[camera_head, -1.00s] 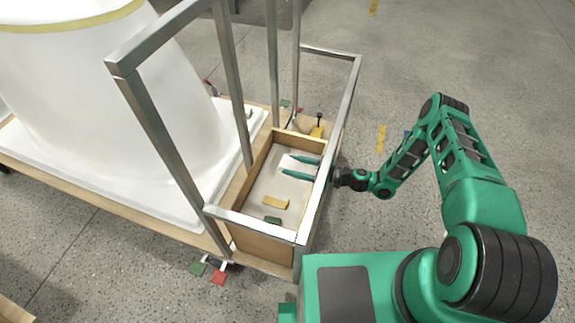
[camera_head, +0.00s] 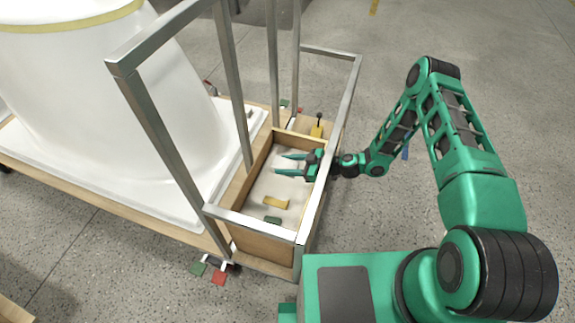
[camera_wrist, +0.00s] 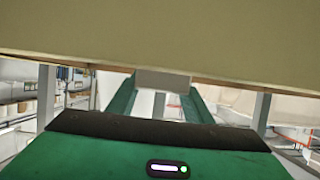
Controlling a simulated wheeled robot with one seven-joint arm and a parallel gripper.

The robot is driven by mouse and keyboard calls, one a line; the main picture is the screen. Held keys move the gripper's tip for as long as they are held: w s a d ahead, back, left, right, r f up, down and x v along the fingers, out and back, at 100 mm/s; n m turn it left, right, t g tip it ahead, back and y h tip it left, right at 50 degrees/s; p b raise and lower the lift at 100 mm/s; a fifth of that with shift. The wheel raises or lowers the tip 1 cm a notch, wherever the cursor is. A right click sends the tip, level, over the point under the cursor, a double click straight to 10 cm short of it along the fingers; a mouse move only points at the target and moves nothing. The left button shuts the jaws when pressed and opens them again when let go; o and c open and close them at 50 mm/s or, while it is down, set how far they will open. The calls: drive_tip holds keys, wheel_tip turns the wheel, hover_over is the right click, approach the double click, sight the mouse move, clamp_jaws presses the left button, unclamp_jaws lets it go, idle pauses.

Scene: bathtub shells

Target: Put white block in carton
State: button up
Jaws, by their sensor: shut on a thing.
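The white block (camera_wrist: 162,79) is between my two fingers in the wrist view; only part of it shows. My gripper (camera_head: 283,164) is shut on it, with the green fingers apart by the block's width. The carton (camera_head: 262,240) is an open brown box inside the metal frame. My fingers reach over its right wall and are over its inside. I cannot tell their exact height above its floor.
A yellow block (camera_head: 276,202) and a dark green block (camera_head: 272,220) lie in the carton. Metal posts (camera_head: 235,95) and a rail (camera_head: 343,110) stand around it. A large white tub shell (camera_head: 120,110) is at left. Open floor lies to the right.

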drive_tip(key=shift+f, duration=0.6)
drive_tip(key=o, duration=1)
drive_tip(key=shift+r, duration=0.35)
drive_tip(key=v, duration=1.2)
drive_tip(key=shift+r, duration=0.2)
